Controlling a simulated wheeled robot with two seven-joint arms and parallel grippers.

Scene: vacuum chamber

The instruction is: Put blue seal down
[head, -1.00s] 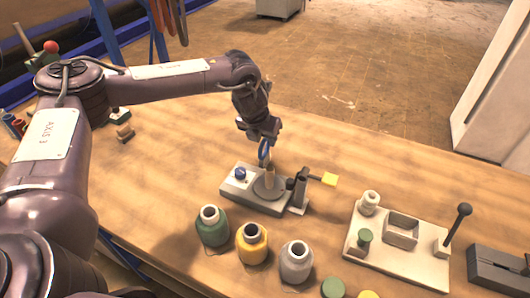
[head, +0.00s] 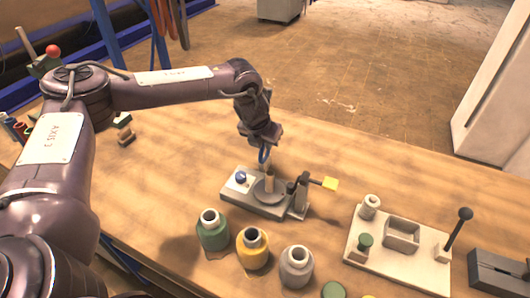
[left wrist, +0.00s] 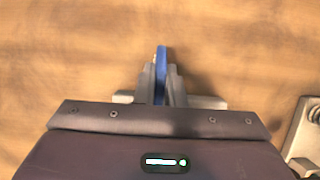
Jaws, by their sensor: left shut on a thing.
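The blue seal (head: 264,155) is a thin blue ring held upright, seen edge-on in the left wrist view (left wrist: 161,75). My left gripper (head: 264,147) is shut on it, with both fingers pressed against its sides in the left wrist view (left wrist: 161,88). In the head view the seal hangs just behind the small post of the grey fixture (head: 255,205). I cannot tell how high it is above the table. My right gripper is not in view.
Green (head: 213,233), yellow (head: 253,250) and grey (head: 296,267) bottles stand in front of the fixture. A pale plate (head: 398,252) with a black-knobbed lever stands further right. The wooden table (head: 180,160) is clear left of the fixture.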

